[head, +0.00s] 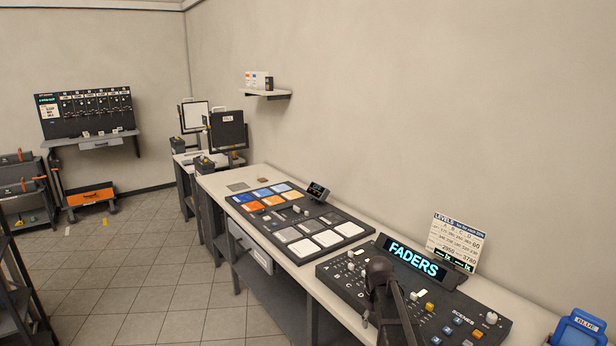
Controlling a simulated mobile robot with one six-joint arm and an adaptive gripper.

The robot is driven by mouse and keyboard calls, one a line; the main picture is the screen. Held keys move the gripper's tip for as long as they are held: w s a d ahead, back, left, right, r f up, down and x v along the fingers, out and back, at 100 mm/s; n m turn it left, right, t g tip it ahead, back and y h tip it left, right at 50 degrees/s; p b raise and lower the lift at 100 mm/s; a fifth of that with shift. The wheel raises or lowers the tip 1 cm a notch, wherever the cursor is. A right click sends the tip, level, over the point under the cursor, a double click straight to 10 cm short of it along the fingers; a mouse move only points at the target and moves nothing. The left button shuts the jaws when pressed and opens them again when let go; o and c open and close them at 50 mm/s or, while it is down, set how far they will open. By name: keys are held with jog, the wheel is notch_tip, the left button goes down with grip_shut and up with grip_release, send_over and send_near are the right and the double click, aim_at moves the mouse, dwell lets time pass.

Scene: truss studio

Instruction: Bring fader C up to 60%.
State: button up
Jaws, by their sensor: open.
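The dark fader console (335,285) lies on the long bench, with a lit FADERS display (415,262) along its back. Small white caps (350,267) show on its left part, and a yellow cap (430,307) is right of my arm. I cannot tell which cap is fader C, nor read its level. A LEVELS card (457,240) stands behind the console; its small print is hard to read. My gripper (378,305) is a dark shape over the middle of the console and hides part of it. It is open, and no cap shows held; its fingertips are not clear.
Further left on the bench (222,180) are a panel of coloured and white pads (300,215) and a small display (318,191). A blue bin (578,328) is at the right edge. The wall closes off the back; tiled floor (165,280) is open at left.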

jog(key=s+a+f+m+b, duration=0.1)
jog(key=s+f+m+b, duration=0.1)
jog(key=s, duration=0.6)
jog(key=s+a+f+m+b, duration=0.1)
jog(key=s+f+b, duration=0.1)
jog(key=s, duration=0.7)
jog(key=shift+s+f+m, duration=0.3)
jog(key=shift+f+m, duration=0.1)
jog(key=shift+f, duration=0.3)
jog(key=shift+w+a, duration=0.1)
dwell(0.8)
